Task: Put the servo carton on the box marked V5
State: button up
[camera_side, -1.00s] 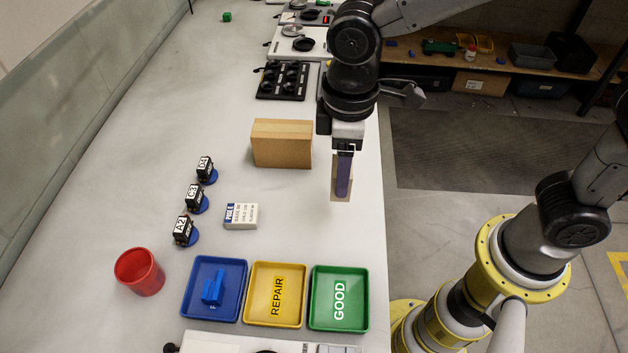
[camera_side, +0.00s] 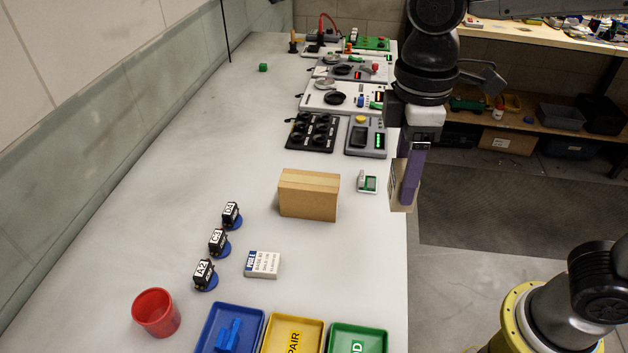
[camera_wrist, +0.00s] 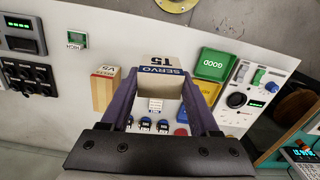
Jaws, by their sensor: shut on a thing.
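My gripper (camera_side: 408,175) is shut on the servo carton (camera_side: 401,197), held in the air at the bench's right edge in the side view. Only a tan part of the carton shows there, partly behind a purple finger. In the wrist view the carton (camera_wrist: 163,70), with a white and blue face printed "SERVO T5", sits between the purple fingers of my gripper (camera_wrist: 158,84). The brown box (camera_side: 308,196) stands on the bench to the left of the carton, apart from it, with a clear top. The wrist view shows V5 on the box (camera_wrist: 104,92).
A small green-screened device (camera_side: 367,183) lies between the box and my gripper. Several labelled servos (camera_side: 218,242), a white label block (camera_side: 262,264), a red cup (camera_side: 156,312) and blue, yellow and green trays (camera_side: 358,338) lie nearer the camera. Instruments (camera_side: 340,97) stand behind.

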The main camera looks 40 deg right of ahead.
jog(key=w+d+r+m, duration=0.1)
jog(key=w+d+r, duration=0.15)
jog(key=w, duration=0.45)
send_near(309, 180)
jog(key=shift+s+d+f, duration=0.1)
jog(key=shift+s+f, duration=0.15)
jog(key=shift+s, duration=0.15)
jog(key=shift+w+f, duration=0.15)
jog(key=shift+f, duration=0.75)
jog(key=shift+w+f, duration=0.1)
jog(key=shift+f, duration=0.8)
jog(key=shift+f, duration=0.15)
jog(key=o, duration=1.4)
